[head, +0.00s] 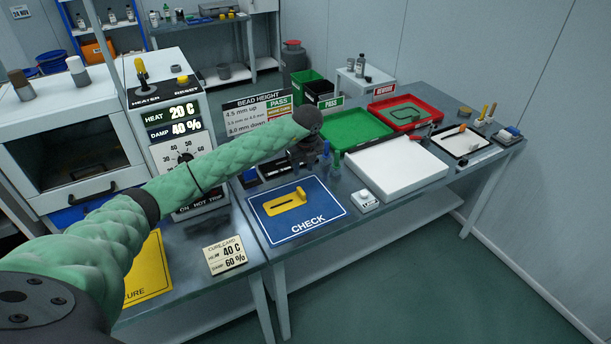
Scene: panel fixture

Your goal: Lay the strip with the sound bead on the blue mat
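The blue mat (331,207), marked CHECK, lies at the front edge of the table. A flat yellow piece (285,203) with a dark slot and a small upright knob lies on it; I cannot tell whether it is a gauge or a strip. My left arm reaches in from the left, and its dark gripper (306,158) is beyond the mat, above the back of the table. Its fingers are too small and dark to tell open from shut. Dark low pieces (275,169) lie behind the mat, partly hidden by the arm. My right gripper is out of view.
A bead height sign (254,110) stands behind my arm. A green tray (350,137), a red tray (428,115) and a white slab (394,168) lie to the right. A small white device (366,199) sits beside the mat. An oven (70,140) is at left.

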